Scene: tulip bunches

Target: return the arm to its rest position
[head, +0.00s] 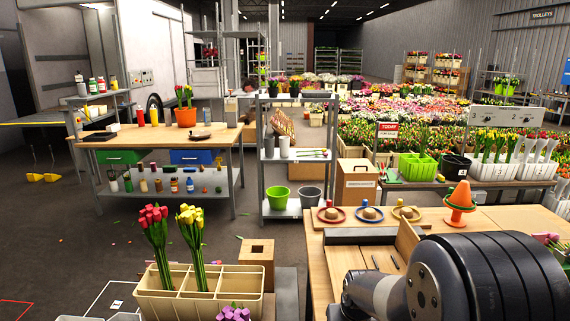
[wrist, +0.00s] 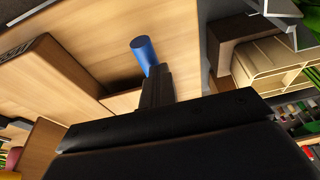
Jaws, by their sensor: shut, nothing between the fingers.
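My gripper (wrist: 157,80) shows in the wrist view as dark fingers pressed together, with nothing held between them. It points over a pale wooden table top (wrist: 85,25). A blue cylinder (wrist: 146,52) appears just past the fingertips; whether they touch it I cannot tell. In the head view my arm fills the lower right, over the wooden table (head: 500,225), and hides part of it. The gripper itself is hidden there.
A cream divided crate (head: 180,303) with red and yellow tulips stands left of the table; it also shows in the wrist view (wrist: 262,68). An orange cone (head: 459,203) and several ringed discs sit at the table's back. A wooden board (head: 408,240) stands near my arm.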

